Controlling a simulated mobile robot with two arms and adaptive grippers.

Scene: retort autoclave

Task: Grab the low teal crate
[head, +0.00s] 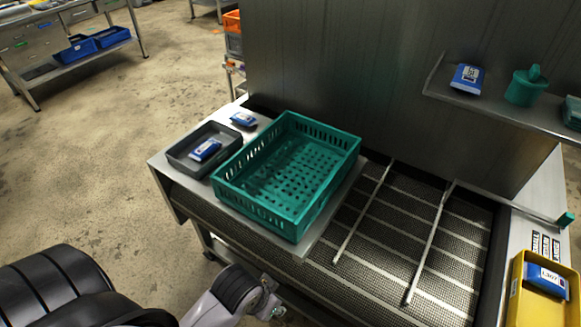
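The low teal crate (233,199) sits upright and empty on the metal surface at the left end of the machine. It has slotted side walls and a perforated floor. Parts of my arm show at the lower left, below and in front of the crate and apart from it. No gripper fingers can be made out in the head view. Nothing holds the crate.
A grey tray (183,168) with a blue-white pack (205,149) stands close left of the crate; another pack (243,119) lies behind. A mesh conveyor (385,250) with two rails extends right. A yellow bin (519,290) is at lower right. A shelf (505,109) juts out above.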

